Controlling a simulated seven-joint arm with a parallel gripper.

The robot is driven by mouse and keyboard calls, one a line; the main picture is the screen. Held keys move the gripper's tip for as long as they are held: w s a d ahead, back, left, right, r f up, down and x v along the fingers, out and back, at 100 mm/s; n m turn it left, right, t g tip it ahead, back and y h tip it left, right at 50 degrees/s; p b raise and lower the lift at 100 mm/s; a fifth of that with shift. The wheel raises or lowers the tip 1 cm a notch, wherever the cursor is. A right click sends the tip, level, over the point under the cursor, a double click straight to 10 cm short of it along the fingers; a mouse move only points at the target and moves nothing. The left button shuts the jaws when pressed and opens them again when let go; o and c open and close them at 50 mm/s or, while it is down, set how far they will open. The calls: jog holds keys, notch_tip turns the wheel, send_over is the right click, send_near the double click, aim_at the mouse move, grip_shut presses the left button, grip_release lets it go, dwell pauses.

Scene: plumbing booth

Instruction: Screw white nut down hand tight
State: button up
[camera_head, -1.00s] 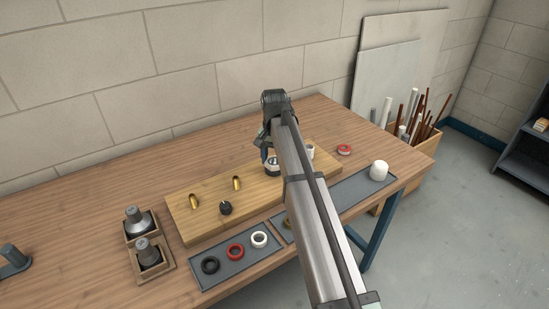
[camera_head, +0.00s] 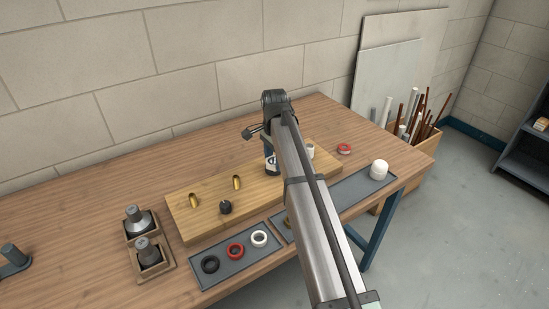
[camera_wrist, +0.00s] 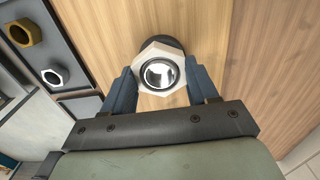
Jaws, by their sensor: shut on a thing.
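The white nut (camera_wrist: 144,56) is hexagonal and sits around a shiny round metal end (camera_wrist: 161,73) in the wrist view. My gripper (camera_wrist: 161,88) is shut on the nut, with one blue-grey finger on either side of it. A dark round part (camera_wrist: 170,40) shows just behind the nut. In the head view my gripper (camera_head: 270,150) is over the right part of the wooden board (camera_head: 205,217), and my arm hides much of that area. How far down the nut sits cannot be told.
Brass stubs (camera_head: 236,183) and a black knob-like part (camera_head: 225,207) stand on the board to the left. A grey tray (camera_head: 230,267) in front holds black, red and white rings. The left tabletop has free room.

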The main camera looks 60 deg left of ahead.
jog(key=m, duration=0.5)
jog(key=shift+f+m, duration=0.1)
jog(key=shift+m, duration=0.3)
jog(key=o, duration=1.3)
jog(key=shift+o, duration=0.2)
jog(key=shift+r, duration=2.55)
